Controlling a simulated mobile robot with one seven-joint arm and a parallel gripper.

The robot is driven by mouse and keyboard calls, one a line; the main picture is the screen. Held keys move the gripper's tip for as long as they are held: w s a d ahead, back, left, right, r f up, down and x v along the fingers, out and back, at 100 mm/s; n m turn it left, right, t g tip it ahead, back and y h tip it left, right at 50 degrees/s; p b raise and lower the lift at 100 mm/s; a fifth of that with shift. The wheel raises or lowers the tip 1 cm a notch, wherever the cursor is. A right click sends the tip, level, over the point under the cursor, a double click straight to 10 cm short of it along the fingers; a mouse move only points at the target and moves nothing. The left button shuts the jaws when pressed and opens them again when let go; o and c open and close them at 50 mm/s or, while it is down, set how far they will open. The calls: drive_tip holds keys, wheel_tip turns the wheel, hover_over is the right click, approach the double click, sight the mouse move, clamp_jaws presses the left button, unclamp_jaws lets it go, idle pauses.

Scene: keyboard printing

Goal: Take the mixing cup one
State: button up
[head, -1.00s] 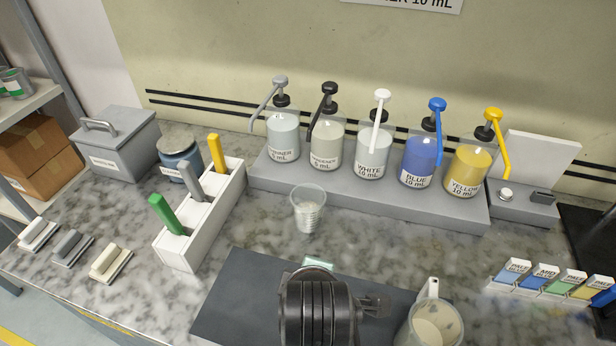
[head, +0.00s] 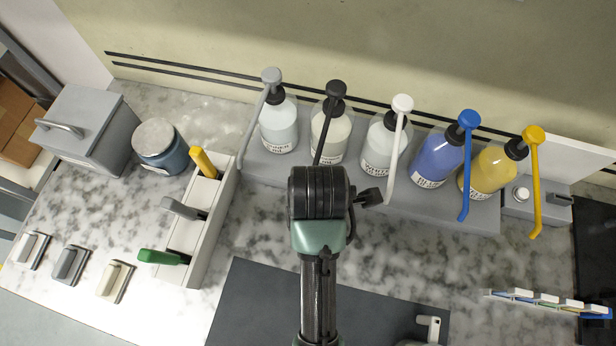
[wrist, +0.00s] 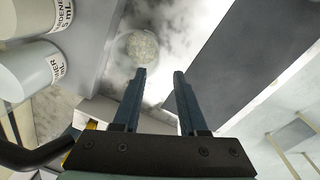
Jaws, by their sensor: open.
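The mixing cup (wrist: 140,46), a clear round cup, stands on the marble counter in the wrist view, just beyond the tip of my left-hand finger. It is hidden behind my arm in the head view. My gripper (wrist: 160,74) is open and empty, its two dark fingers apart and pointing toward the cup side. The cup lies left of the middle of the gap between the fingers and does not look enclosed. In the head view my wrist covers the fingers.
Several pump bottles stand on a grey platform (head: 262,172) behind my arm. A white tool holder (head: 203,255) is at left, a dark mat (head: 250,300) in front. A handled jug (head: 430,330) sits at the lower edge.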

drive_tip(key=shift+w+a+f+p, duration=0.1)
drive_tip(key=shift+w+f+p, duration=0.15)
drive_tip(key=shift+f, duration=1.85)
drive_tip(key=shift+w+f+p, duration=0.15)
drive_tip(key=shift+f+p, duration=0.15)
drive_tip(key=shift+f, duration=1.8)
drive_tip(key=shift+w+a+f+p, duration=0.1)
drive_tip(key=shift+w+f+p, duration=0.15)
drive_tip(key=shift+f, duration=1.85)
drive_tip(key=shift+c, duration=0.4)
clamp_jaws()
